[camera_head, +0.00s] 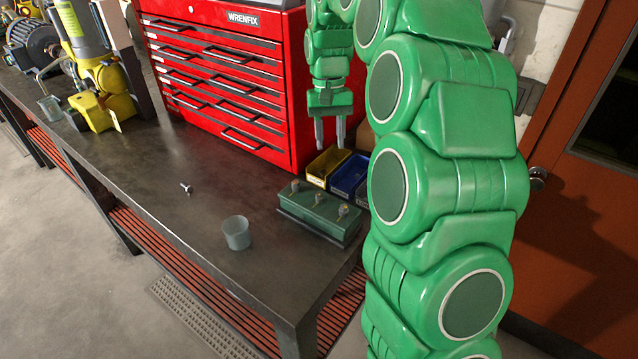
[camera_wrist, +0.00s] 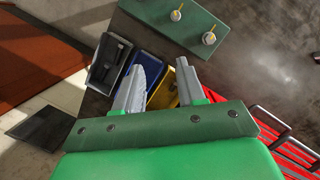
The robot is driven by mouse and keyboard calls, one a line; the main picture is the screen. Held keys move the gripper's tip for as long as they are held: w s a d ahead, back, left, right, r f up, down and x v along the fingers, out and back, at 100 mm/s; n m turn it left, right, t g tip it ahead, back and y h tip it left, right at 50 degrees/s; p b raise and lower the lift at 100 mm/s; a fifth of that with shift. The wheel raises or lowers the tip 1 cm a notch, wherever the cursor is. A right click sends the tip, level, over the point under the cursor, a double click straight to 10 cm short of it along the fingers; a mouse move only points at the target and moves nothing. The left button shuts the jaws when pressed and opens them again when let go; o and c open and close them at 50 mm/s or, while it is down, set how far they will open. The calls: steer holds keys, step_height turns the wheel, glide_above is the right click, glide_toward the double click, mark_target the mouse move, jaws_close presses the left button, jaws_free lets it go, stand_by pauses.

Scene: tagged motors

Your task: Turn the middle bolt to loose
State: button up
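A green block (camera_head: 312,214) with three bolts in a row stands near the right end of the bench. The middle bolt (camera_head: 318,199) is upright in it, between the left bolt (camera_head: 295,186) and the right bolt (camera_head: 343,210). In the wrist view the block (camera_wrist: 165,27) is at the top edge with two bolts showing; the upper one (camera_wrist: 177,15) appears to be the middle bolt. Yellow marks show on the bolts, too small to read. My gripper (camera_head: 330,143) is open and empty, above and behind the block, over the small bins. It also shows in the wrist view (camera_wrist: 163,72).
A yellow bin (camera_head: 326,165) and a blue bin (camera_head: 349,175) sit behind the block. A red tool chest (camera_head: 225,75) stands at the back left. A grey cup (camera_head: 237,232) and a loose bolt (camera_head: 187,187) are on the dark bench (camera_head: 150,165). Its front middle is mostly clear.

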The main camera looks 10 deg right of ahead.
mark_target(319, 193)
steer(key=s+a+n+t, duration=0.1)
steer(key=s, duration=0.1)
steer(key=s+a+f+n, duration=0.1)
steer(key=s, duration=0.1)
steer(key=s+a+f+n+t, duration=0.1)
steer(key=s, duration=0.1)
steer(key=shift+a+f+t, duration=0.1)
steer(key=shift+a+t, duration=0.2)
steer(key=shift+a, duration=0.05)
steer(key=shift+f, duration=3.85)
jaws_close()
